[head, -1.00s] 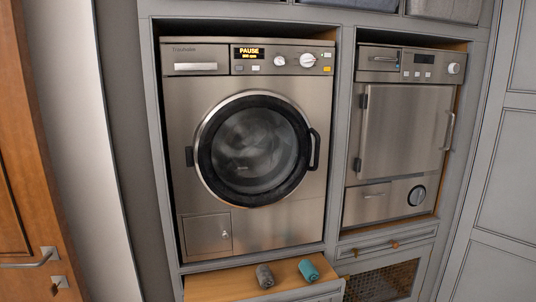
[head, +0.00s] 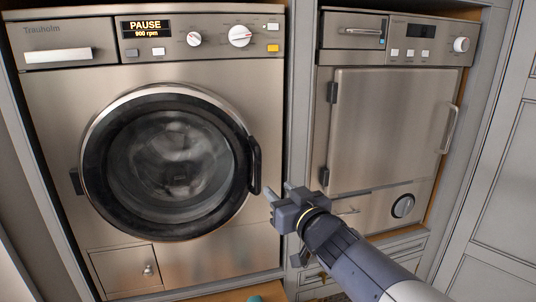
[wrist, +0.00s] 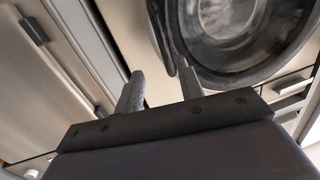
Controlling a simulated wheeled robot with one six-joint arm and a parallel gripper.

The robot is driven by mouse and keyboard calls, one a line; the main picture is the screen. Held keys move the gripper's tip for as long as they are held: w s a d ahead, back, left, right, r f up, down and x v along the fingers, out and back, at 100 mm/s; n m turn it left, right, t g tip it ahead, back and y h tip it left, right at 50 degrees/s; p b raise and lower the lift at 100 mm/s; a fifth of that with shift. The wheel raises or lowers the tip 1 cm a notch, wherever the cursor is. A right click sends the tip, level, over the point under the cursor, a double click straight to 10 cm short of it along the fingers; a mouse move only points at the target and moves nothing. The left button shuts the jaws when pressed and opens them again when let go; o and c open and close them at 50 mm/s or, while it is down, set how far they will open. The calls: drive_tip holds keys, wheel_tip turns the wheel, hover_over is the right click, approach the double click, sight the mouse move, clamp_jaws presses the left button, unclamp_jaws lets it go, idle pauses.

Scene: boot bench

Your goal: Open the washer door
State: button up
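The washer (head: 200,75) stands at the left in the head view, and its display reads PAUSE, 900 rpm. Its round door (head: 168,162) is shut, with a dark rim and glass. The black door handle (head: 255,165) is on the door's right edge. My gripper (head: 280,193) is just right of and slightly below the handle, apart from it in the head view. In the wrist view the two fingers (wrist: 158,85) are spread with nothing between them. The door (wrist: 245,35) shows beyond and to the right of the fingers there.
A second appliance (head: 385,130) with a square door stands to the right, behind my arm. A grey cabinet frame (head: 301,95) divides the two machines. A small flap (head: 125,270) is at the washer's lower left.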

sight(259, 170)
drive_tip(key=x, duration=0.7)
drive_tip(key=p+x, duration=0.1)
drive_tip(key=x, duration=0.3)
drive_tip(key=shift+a+r, duration=0.35)
drive_tip(key=shift+r, duration=0.05)
drive_tip(key=shift+c, duration=0.5)
clamp_jaws()
